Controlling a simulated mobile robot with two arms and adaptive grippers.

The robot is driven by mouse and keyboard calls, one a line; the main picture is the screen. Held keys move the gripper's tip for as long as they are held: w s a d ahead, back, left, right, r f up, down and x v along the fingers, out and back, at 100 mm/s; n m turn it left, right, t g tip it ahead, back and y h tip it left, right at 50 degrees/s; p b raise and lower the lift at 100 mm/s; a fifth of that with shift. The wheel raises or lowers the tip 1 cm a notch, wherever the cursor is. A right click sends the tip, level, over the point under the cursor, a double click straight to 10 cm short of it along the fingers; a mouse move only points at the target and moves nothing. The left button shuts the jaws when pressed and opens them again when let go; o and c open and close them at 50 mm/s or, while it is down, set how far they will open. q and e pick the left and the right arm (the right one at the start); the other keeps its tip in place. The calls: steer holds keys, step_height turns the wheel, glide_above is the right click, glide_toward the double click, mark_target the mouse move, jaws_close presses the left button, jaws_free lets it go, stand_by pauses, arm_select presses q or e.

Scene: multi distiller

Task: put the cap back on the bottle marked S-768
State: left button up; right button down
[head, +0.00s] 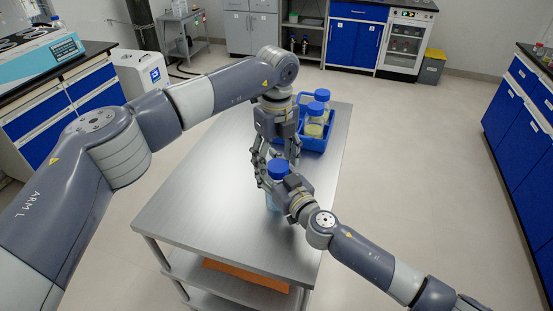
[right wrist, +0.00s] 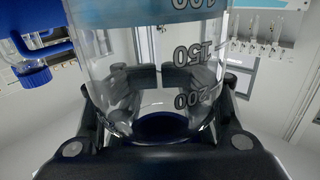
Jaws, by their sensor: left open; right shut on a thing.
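A clear bottle with blue liquid (head: 272,201) stands upright at the table's middle, its label unreadable. A blue cap (head: 279,167) shows at its top; I cannot tell whether it is seated. My right gripper (head: 283,192) is shut on this bottle from the right. In the right wrist view the bottle's clear glass (right wrist: 150,85) with volume marks fills the middle between the fingers, and the picture looks upside down. My left gripper (head: 275,168) points down from above, open, with its fingers around or close beside the cap.
A blue crate (head: 318,144) with several blue-capped bottles (head: 314,128) stands on the table's far right, just behind my left gripper. The steel table (head: 205,205) is clear on its left and front. An orange thing (head: 245,275) lies on the shelf below.

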arm_select(q)
steer(key=shift+r, duration=2.25)
steer(key=o, duration=0.6)
step_height(320, 180, up, 12)
